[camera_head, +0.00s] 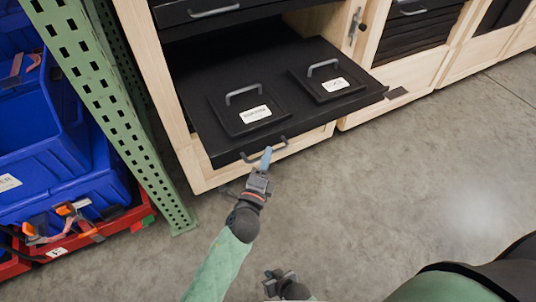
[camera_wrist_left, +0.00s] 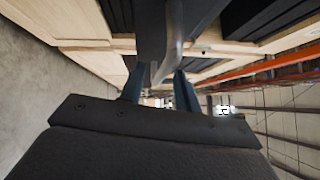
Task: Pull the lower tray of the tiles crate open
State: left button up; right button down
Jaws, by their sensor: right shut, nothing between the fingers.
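The lower tray (camera_head: 205,125) of the crate is black and stands well out of its light wooden frame. It bears two black lids with grey handles and white labels; the label writing is too small to read surely. A grey bar handle (camera_head: 281,146) sits on the tray's front edge. My left gripper (camera_head: 266,157) is at this handle. In the left wrist view the fingers (camera_wrist_left: 160,85) stand apart, with the grey handle (camera_wrist_left: 172,45) between them and gaps showing. My right gripper (camera_head: 280,275) is shut and empty, low in the head view, away from the tray.
An upper black drawer (camera_head: 175,14) with a grey handle is above the tray. A green perforated post (camera_head: 115,115) and blue bins (camera_head: 75,165) stand at the left. More wooden crates (camera_head: 410,65) are at the right. The concrete floor (camera_head: 400,160) is clear there.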

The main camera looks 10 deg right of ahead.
pick_arm(q)
jog(key=shift+v, duration=2.95)
